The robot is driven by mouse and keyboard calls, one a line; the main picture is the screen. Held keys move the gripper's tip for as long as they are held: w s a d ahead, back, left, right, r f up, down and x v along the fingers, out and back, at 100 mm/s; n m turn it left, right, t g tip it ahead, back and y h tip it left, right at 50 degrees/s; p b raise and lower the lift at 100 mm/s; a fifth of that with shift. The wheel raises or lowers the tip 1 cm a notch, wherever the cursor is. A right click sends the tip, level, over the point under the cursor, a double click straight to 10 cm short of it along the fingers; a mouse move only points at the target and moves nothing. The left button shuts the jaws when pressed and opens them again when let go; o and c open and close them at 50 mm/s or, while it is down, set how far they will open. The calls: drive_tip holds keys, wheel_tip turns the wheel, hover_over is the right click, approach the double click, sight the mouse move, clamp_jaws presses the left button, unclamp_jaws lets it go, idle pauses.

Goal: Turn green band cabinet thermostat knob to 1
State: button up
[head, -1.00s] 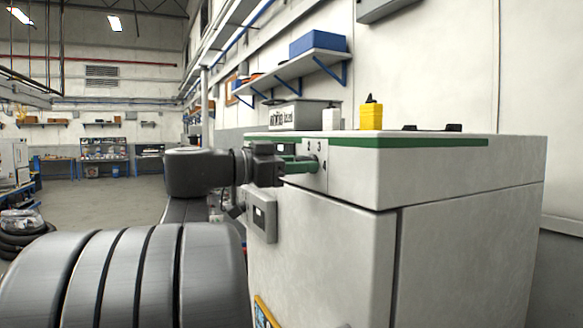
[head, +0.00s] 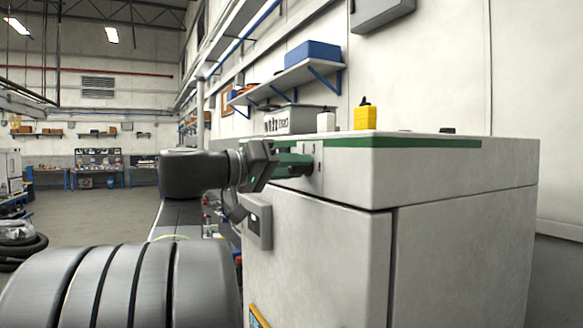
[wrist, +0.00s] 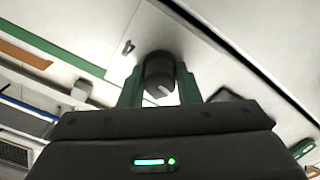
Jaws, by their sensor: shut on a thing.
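The cabinet (head: 440,165) is pale with a green band (head: 420,142) along its top edge. The thermostat knob (wrist: 160,76) is dark and round with a pale pointer line, seen close in the wrist view. A digit mark shows beside it on the panel. My gripper (head: 308,166) reaches in from the left at the cabinet's front, and its green fingers (wrist: 131,88) stand on both sides of the knob, shut on it. In the head view the fingers mostly hide the knob. I cannot tell exactly which number the pointer faces.
A grey box with a small panel (head: 258,220) sits on the cabinet front below my gripper. A yellow container (head: 365,117), a white container (head: 326,122) and a grey lettered bin (head: 290,120) stand at the cabinet's top. A wall shelf (head: 290,78) hangs behind.

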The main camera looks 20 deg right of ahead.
drive_tip(key=shift+n, duration=0.6)
drive_tip(key=o, duration=1)
drive_tip(key=a, duration=0.4)
drive_tip(key=s+a+b, duration=0.1)
drive_tip(key=a, duration=0.4)
drive_tip(key=s+a+b, duration=0.1)
drive_tip(key=a, duration=0.3)
drive_tip(key=shift+a, duration=0.35)
drive_tip(key=shift+w+d, duration=0.1)
drive_tip(key=shift+d, duration=0.05)
drive_tip(key=d, duration=0.4)
drive_tip(key=w+d+p, duration=0.1)
drive_tip(key=d, duration=0.4)
drive_tip(key=w+d+p, duration=0.1)
drive_tip(key=d, duration=0.3)
drive_tip(key=shift+d, duration=0.2)
drive_tip(key=shift+a, duration=0.1)
